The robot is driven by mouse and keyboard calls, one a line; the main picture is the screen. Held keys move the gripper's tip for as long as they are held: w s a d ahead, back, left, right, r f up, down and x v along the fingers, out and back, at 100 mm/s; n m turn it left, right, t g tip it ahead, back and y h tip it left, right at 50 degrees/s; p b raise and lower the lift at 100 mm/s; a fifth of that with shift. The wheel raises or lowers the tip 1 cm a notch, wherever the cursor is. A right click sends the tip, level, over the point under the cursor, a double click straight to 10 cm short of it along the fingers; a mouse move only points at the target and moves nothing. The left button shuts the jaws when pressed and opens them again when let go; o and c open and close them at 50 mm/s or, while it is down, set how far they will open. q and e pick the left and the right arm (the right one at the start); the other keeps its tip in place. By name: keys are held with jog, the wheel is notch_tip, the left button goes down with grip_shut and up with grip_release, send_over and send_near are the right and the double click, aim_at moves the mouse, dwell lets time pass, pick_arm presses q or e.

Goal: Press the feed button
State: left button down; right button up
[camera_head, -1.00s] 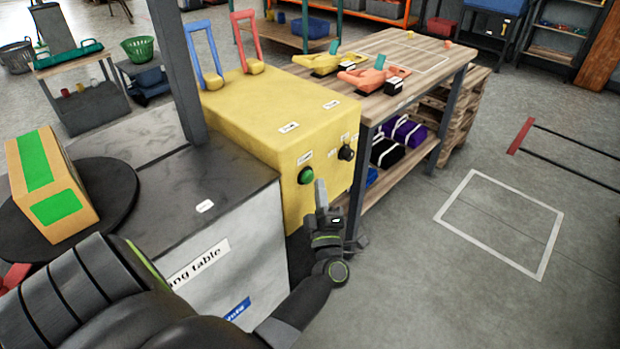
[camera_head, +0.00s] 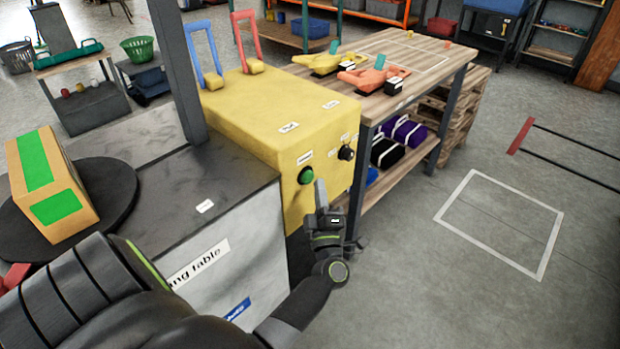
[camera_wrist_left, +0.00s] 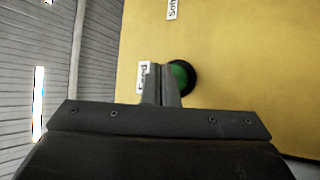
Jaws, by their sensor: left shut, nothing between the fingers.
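The feed button is a round green button (camera_head: 306,175) with a dark rim on the front face of a yellow machine box (camera_head: 322,189). In the left wrist view the green button (camera_wrist_left: 180,77) lies just beyond and to the right of the fingertips, partly hidden by them, beside a label that seems to read "Feed" (camera_wrist_left: 143,76). My left gripper (camera_head: 320,186) is shut and empty, with its fingertips close to the button. I cannot tell whether they touch it. My right gripper is not in view.
A black knob (camera_head: 346,153) sits right of the button. Blue (camera_head: 205,60) and red (camera_head: 247,45) levers stand on the box. A wooden workbench (camera_head: 432,50) stands behind.

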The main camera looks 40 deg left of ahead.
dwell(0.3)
pick_arm(q)
jog(key=shift+a, duration=0.45)
jog(key=shift+w+a+p, duration=0.1)
jog(key=shift+a+p, duration=0.2)
jog(key=shift+a, duration=0.2)
dwell(0.6)
dwell(0.3)
jog(key=shift+d, duration=0.95)
